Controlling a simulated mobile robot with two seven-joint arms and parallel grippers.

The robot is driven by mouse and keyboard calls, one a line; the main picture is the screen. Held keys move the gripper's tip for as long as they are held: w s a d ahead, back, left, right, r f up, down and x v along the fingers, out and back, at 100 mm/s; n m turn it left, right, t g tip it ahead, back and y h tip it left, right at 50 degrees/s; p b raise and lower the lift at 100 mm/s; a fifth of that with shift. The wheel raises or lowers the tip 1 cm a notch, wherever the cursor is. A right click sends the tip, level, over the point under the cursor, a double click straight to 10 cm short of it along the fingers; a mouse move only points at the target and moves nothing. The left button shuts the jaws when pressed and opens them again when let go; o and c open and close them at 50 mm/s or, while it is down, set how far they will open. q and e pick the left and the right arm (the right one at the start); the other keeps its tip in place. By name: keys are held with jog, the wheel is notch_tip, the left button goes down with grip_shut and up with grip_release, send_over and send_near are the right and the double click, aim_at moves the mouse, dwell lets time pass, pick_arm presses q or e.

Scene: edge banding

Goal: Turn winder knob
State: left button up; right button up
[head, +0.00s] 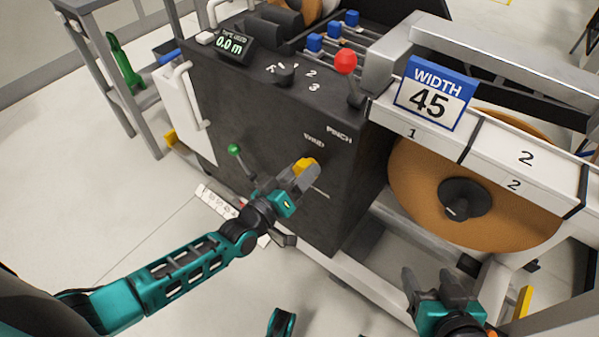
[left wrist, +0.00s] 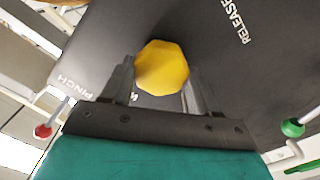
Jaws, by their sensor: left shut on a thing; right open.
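The yellow winder knob (head: 306,164) sits on the dark front panel of the machine (head: 245,110), below the WIND and PINCH lettering. In the left wrist view the knob (left wrist: 162,67) is a many-sided yellow disc between the two fingers. My left gripper (head: 300,178) is shut on the knob, with a finger along each side, and hides part of it in the head view. My right gripper (head: 428,285) is open and empty at the lower right, in front of the machine and apart from it.
A green-tipped lever (head: 235,150) stands left of my left gripper, and a red-ball lever (head: 346,63) is on top. A brown roll (head: 430,185) hangs under the WIDTH 45 sign (head: 433,93). The display (head: 231,45) reads 0.0 m.

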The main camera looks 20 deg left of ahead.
pick_arm(q)
jog(key=o, duration=1)
jog(key=p+v, duration=0.2)
jog(key=v, duration=1.1)
pick_arm(e)
notch_tip(320, 180, up, 2)
jog(key=shift+r, duration=0.2)
pick_arm(q)
jog(key=shift+d+r, duration=0.1)
jog(key=s+r+m+g+y+p, duration=0.1)
jog(key=r+m+g+p, duration=0.1)
jog(key=r+p, duration=0.1)
jog(key=s+r+m+g+y+p, duration=0.1)
jog(key=s+r+m+g+p, duration=0.1)
jog(key=p, duration=0.2)
jog(key=s+r+m+g+y+p, duration=0.1)
jog(key=r+g+y+p, duration=0.1)
jog(key=r+p, duration=0.1)
jog(key=shift+s+d+r+m+p, duration=0.3)
jog(key=shift+s+d+m+p, duration=0.1)
jog(key=shift+p, duration=0.4)
pick_arm(e)
jog(key=s+d+r+h, duration=0.1)
jog(key=d+r, duration=0.2)
jog(key=r, duration=0.4)
jog(key=shift+s, duration=0.25)
